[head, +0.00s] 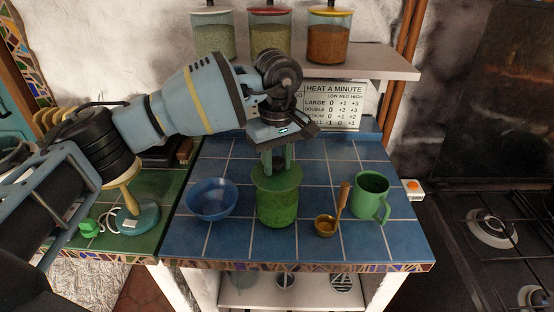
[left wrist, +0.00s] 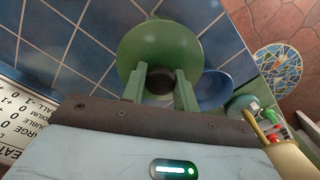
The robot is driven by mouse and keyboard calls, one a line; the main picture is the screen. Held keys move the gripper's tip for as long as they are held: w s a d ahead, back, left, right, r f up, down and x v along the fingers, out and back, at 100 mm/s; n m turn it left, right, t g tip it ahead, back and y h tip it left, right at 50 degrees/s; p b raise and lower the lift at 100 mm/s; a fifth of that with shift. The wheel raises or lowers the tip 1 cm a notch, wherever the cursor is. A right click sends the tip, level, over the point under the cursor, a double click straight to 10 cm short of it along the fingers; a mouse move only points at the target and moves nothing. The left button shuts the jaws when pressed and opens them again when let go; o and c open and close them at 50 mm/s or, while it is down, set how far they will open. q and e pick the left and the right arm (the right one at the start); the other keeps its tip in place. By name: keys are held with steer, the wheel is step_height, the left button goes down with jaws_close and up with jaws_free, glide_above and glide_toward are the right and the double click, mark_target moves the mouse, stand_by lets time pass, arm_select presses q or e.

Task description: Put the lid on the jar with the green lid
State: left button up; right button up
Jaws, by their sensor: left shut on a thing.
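The green lid (head: 277,178) is a round disc with a dark knob (left wrist: 160,80). My left gripper (head: 277,162) points down from above and is shut on the lid at its knob. The lid also shows in the left wrist view (left wrist: 150,45), between and beyond the fingers. The green glass jar (head: 278,210) stands upright on the blue tiled counter directly under the lid. The lid covers the jar's mouth from view, and I cannot tell whether it rests on the rim or hovers just above. My right gripper is not in view.
A blue bowl (head: 211,199) stands left of the jar. A brass ladle (head: 326,225) with a wooden handle and a green mug (head: 370,196) stand to the right. Several lidded jars sit on a shelf (head: 370,66) above. A stove (head: 490,240) is at far right.

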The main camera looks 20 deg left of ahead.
arm_select(q)
steer(key=shift+f, duration=0.25)
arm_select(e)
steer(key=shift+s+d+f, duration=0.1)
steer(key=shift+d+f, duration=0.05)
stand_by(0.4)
arm_select(q)
steer(key=shift+f, duration=0.25)
stand_by(0.5)
steer(key=o, duration=1.7)
steer(key=shift+c, duration=0.2)
steer(key=shift+r, duration=1.2)
steer(key=shift+r+p, duration=0.6)
steer(key=shift+r, duration=1.75)
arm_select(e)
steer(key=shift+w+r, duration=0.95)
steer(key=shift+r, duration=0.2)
